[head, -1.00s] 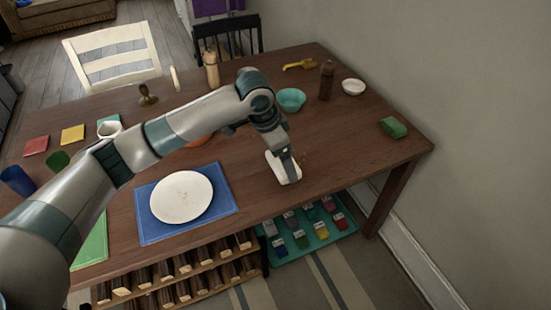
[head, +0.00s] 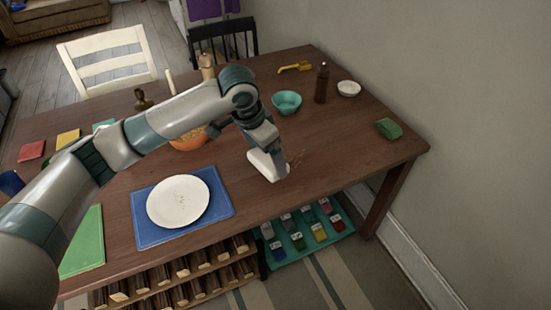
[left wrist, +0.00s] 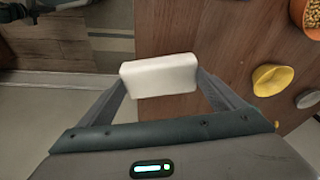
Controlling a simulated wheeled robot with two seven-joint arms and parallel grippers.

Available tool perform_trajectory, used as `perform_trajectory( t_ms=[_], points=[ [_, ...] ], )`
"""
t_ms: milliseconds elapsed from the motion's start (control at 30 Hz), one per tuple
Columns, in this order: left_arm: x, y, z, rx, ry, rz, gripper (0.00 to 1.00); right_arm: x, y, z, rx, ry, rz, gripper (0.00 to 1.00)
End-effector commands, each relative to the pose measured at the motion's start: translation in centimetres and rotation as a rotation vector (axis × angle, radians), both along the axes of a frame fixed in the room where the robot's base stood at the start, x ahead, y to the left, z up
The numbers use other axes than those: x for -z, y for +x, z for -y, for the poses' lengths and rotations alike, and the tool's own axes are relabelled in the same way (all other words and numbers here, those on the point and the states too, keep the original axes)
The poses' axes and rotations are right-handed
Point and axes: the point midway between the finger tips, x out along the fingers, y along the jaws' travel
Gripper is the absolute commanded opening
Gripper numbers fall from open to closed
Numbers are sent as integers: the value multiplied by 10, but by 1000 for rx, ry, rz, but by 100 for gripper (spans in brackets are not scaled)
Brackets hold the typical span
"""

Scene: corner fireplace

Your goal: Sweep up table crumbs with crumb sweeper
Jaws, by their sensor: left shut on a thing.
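The white crumb sweeper (head: 267,167) is in my left gripper (head: 262,146), over the middle right of the table near its front edge. In the head view its lower end is at or close to the tabletop; I cannot tell if it touches. The left wrist view shows the white sweeper (left wrist: 160,77) between the two fingers of the left gripper (left wrist: 162,88), which is shut on it. Small brown crumbs (head: 295,161) lie on the wood just right of the sweeper. The wooden table (head: 340,150) bears all this. My right gripper is not in view.
A white plate (head: 178,201) on a blue mat (head: 222,203) lies left of the sweeper. Bare wood lies to the right.

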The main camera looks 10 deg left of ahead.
Motion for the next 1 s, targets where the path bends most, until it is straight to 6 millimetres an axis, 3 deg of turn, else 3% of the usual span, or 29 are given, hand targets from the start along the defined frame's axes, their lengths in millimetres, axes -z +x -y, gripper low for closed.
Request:
perform_trajectory(
  t_ms=[300, 500, 700, 1000],
  points=[
    [-53, -32, -56, -439, 11, 2, 70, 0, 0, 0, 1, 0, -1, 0],
    [-75, -50, -82, -655, 8, 18, 70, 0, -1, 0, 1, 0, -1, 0],
    [-82, -58, -93, -744, 4, 26, 70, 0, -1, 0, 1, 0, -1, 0],
    [-82, -58, -93, -749, 4, 26, 70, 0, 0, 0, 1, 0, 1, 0]
  ],
)
